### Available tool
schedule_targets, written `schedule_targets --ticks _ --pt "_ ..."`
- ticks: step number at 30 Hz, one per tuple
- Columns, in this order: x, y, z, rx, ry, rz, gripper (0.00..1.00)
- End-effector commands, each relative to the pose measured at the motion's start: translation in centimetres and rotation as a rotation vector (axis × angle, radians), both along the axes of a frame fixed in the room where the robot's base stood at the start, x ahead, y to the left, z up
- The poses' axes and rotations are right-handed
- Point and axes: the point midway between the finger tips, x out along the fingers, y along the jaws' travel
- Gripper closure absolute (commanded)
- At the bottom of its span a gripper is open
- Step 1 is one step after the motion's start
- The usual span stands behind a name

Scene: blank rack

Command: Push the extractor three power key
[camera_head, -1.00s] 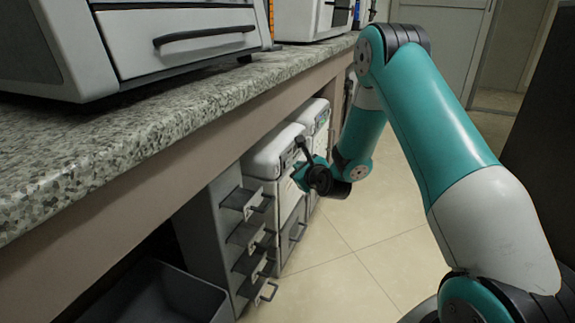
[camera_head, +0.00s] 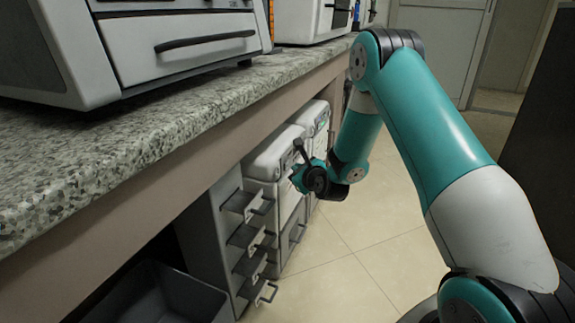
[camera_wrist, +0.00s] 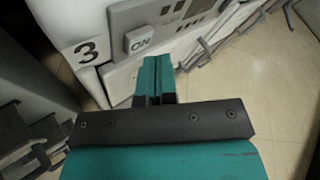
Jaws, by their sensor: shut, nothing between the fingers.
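The extractor three power key is a raised light-grey key marked "ON" (camera_wrist: 139,41) in the wrist view. It sits on the light front of extractor three (camera_wrist: 62,30), close to a label with a black "3" (camera_wrist: 87,50). My gripper (camera_wrist: 157,62) is shut and empty. In the wrist view its teal fingertips appear just below and right of the key; I cannot tell whether they touch it. In the head view my gripper (camera_head: 298,180) is in front of the white extractors (camera_head: 274,155) under the counter, and the key cannot be made out there.
The granite counter (camera_head: 130,135) overhangs the extractors and carries machines. A grey drawer rack (camera_head: 208,225) with protruding handles stands nearer, beside a dark bin (camera_head: 215,308). A second white unit (camera_head: 313,118) stands farther back. Tiled floor (camera_head: 345,265) is clear on the right.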

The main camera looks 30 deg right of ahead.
Motion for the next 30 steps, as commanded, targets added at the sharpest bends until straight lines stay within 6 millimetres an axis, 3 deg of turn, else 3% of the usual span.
schedule_targets --ticks 30 --pt "0.63 0.44 0.05 -0.001 0.000 -0.001 1.00"
